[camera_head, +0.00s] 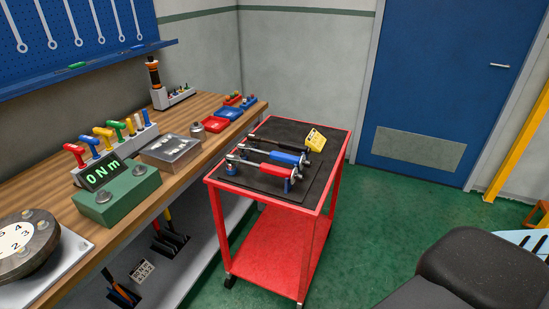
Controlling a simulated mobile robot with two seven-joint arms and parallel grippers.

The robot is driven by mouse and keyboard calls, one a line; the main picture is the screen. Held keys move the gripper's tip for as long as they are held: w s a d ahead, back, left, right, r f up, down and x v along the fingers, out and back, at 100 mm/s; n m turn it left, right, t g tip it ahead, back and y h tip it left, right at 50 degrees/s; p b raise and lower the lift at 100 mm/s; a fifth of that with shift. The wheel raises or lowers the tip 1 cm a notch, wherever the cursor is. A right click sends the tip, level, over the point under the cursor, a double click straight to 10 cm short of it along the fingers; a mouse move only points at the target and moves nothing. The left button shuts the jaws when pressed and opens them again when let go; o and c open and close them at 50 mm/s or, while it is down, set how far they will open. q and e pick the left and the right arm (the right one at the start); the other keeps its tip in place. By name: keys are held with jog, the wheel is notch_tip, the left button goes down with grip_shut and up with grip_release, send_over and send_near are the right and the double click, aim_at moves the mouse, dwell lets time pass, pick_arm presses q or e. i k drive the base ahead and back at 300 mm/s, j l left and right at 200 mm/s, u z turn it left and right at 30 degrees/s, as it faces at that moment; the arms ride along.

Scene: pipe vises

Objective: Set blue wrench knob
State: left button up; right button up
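A wrench with a blue handle (286,157) lies across the dark top of a red cart, between two similar wrenches. One has a black handle (268,145) and lies behind it. The other has a red handle (278,169) and lies in front of it. The wrenches rest on small stands with their handles pointing right. The knob at the blue wrench's handle end is too small to make out its setting.
The red cart (266,243) stands beside a wooden workbench (193,158). A yellow tag (316,140) is at the cart's back right. On the bench are a green box reading 0 Nm (118,195), a round numbered dial (22,245) and trays. Green floor is open right of the cart.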

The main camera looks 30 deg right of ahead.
aim_at(307, 163)
jog(key=z, duration=1.25)
jog(key=i, duration=0.5)
jog(key=l+z, duration=0.2)
jog(key=l, duration=0.5)
